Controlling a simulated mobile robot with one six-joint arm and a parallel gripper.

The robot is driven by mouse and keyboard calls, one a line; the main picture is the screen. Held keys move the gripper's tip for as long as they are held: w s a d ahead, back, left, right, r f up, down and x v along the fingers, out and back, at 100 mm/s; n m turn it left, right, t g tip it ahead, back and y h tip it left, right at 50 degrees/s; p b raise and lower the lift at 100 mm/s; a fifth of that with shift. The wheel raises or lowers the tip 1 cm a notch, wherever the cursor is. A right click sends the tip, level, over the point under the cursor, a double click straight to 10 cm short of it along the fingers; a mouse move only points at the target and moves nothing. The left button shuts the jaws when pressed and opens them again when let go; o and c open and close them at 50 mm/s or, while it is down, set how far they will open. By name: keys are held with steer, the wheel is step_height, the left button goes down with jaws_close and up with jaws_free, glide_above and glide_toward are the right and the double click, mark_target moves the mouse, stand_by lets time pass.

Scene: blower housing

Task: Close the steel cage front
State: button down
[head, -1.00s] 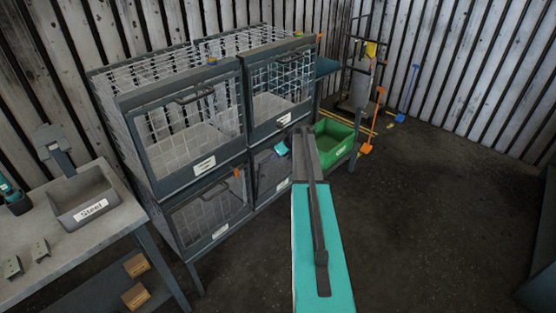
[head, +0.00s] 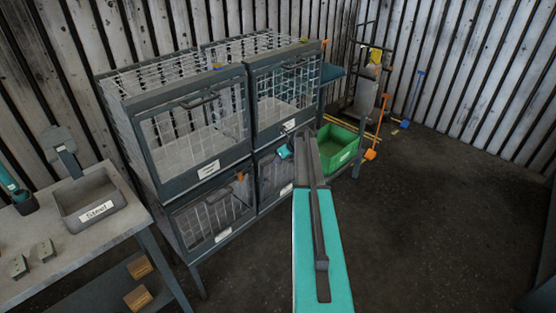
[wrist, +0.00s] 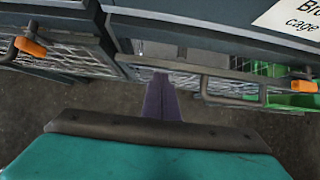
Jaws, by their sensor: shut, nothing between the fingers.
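The steel cage stack (head: 195,185) stands left of my arm in the head view, with two mesh fronts above and two below. The upper fronts look shut. The lower left front (head: 208,218) shows with an orange latch. The lower right front (head: 272,178) is partly hidden by my arm, and I cannot tell how far open it is. In the wrist view, my gripper's purple fingers (wrist: 160,88) are together and empty. They point at a gap between mesh panels, beside a panel with a grey handle bar (wrist: 228,86). I cannot tell whether they touch it.
A green bin (head: 338,145) stands right of the cages, with an orange shovel (head: 375,137) behind it. A bench with a grey labelled tray (head: 95,205) is at the left. Floor at the right (head: 440,220) is clear. Orange latches (wrist: 30,47) show in the wrist view.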

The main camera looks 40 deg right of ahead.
steer(key=b+v, duration=0.3)
steer(key=v, duration=0.8)
steer(key=shift+r, duration=0.15)
steer(key=shift+s+n, duration=0.1)
steer(key=shift+n, duration=0.2)
